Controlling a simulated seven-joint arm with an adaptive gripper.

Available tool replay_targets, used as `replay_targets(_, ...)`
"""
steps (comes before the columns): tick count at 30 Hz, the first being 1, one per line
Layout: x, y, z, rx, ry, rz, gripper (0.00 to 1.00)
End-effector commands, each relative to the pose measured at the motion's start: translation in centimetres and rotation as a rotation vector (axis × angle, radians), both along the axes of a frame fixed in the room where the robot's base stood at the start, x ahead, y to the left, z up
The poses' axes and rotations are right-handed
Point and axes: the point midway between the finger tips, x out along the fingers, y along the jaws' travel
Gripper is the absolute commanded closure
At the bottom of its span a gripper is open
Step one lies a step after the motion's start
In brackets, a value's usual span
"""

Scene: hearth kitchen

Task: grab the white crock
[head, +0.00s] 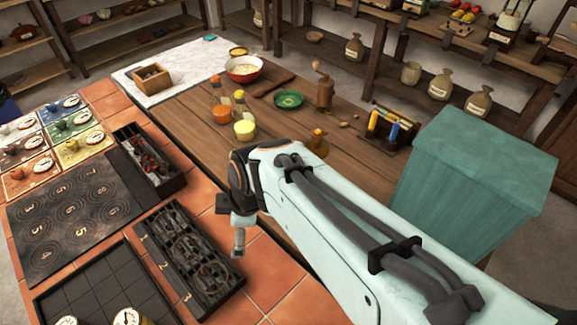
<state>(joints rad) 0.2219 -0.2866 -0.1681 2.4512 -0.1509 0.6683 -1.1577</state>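I cannot pick out a white crock with certainty in the head view. A pale beige pot (411,73) stands on the low back shelf, but I cannot tell whether it is the crock. My gripper (238,250) points down over the tiled counter, just right of the black tray with numbered slots (150,258). It shows edge-on and small, so its opening is unclear. No held object shows at its tip. My own arm hides part of the wooden table and counter behind it.
A teal box (475,165) stands right. Black numbered mat (75,215) and coloured cards (74,122) lie left.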

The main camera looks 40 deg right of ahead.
Motion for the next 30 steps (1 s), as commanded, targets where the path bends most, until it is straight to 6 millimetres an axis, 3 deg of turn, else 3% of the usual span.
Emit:
replay_targets(1, 0.2, -3.3, -1.3, -0.022, 0.013, -0.040, 0.11)
replay_targets(2, 0.1, -5.5, -2.0, -0.039, 0.019, -0.062, 0.11)
replay_targets(5, -2.4, -12.8, -5.2, -0.076, 0.073, -0.187, 0.11)
replay_targets(6, -4.4, -15.4, -6.7, -0.077, 0.109, -0.259, 0.11)
replay_targets(9, -10.6, -19.7, -10.2, -0.031, 0.212, -0.484, 0.11)
replay_targets(12, -16.1, -20.9, -12.7, 0.038, 0.298, -0.650, 0.11)
replay_targets(15, -19.0, -20.8, -13.9, 0.081, 0.336, -0.738, 0.11)
replay_targets(20, -20.2, -20.8, -14.9, 0.095, 0.342, -0.778, 0.11)
replay_targets(30, -20.1, -20.8, -19.9, 0.095, 0.341, -0.774, 0.11)
